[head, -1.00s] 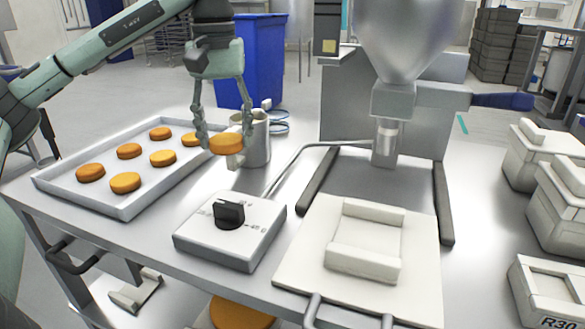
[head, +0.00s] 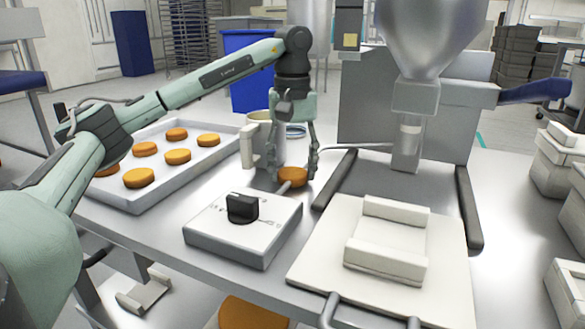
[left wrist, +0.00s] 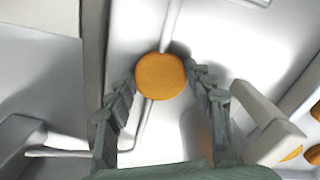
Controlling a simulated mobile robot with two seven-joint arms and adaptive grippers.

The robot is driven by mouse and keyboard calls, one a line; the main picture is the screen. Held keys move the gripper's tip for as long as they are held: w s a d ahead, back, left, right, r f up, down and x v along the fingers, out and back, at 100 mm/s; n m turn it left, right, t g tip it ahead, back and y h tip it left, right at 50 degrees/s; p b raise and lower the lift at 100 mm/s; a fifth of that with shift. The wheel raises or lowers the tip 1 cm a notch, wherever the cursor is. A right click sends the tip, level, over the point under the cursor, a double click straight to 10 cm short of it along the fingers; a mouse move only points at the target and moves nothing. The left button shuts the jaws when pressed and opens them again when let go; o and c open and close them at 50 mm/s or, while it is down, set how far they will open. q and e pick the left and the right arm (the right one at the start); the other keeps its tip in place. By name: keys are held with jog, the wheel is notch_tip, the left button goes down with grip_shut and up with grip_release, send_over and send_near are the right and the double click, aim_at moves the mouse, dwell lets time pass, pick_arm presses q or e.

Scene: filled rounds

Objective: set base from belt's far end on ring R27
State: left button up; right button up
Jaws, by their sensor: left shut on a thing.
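My left gripper (head: 298,176) is shut on an orange round base (head: 291,177) and holds it above the steel table, between the metal jug and the control box. The base also shows between the fingertips in the left wrist view (left wrist: 160,76). Several like bases (head: 177,156) lie on the white-rimmed tray (head: 152,202) at the left. A funnel-shaped hopper (head: 430,35) with a downward nozzle (head: 407,146) stands right of the gripper. No belt and no ring marked R27 can be made out. My right gripper is not in view.
A metal jug (head: 264,140) stands just behind the held base. A control box (head: 243,231) with a black knob is in front of it. A cream cradle on a plate (head: 330,262) lies front right. Pale boxes (head: 571,205) line the right edge.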

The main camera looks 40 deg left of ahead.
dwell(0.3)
pick_arm(q)
jog(key=o, duration=0.3)
jog(key=shift+f, duration=0.1)
jog(key=o, duration=0.5)
